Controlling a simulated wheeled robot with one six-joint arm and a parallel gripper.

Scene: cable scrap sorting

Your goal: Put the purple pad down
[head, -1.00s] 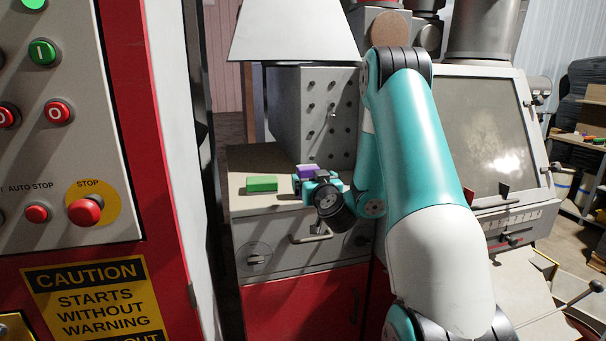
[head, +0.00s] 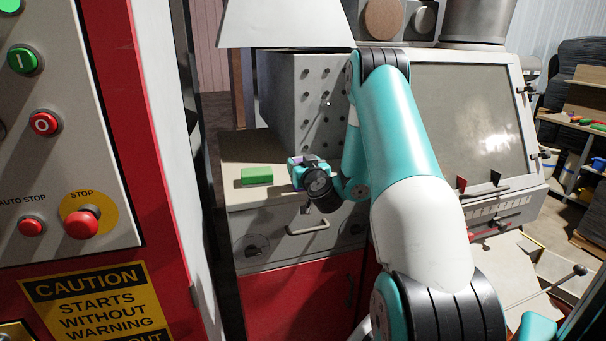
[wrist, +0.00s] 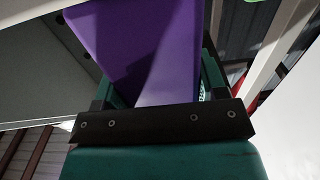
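The purple pad (wrist: 135,50) fills the space between the fingers of my gripper (wrist: 158,82) in the wrist view. The gripper is shut on it. In the head view my gripper (head: 298,170) is over the right part of the light top of the grey cabinet (head: 236,197). Only a small bit of purple shows there; the wrist and gripper hide the rest of the pad. I cannot tell whether the pad touches the cabinet top.
A green block (head: 257,176) lies on the cabinet top, left of my gripper. A red-edged control panel (head: 55,150) is close on the left. A machine with a dull window (head: 450,110) stands right.

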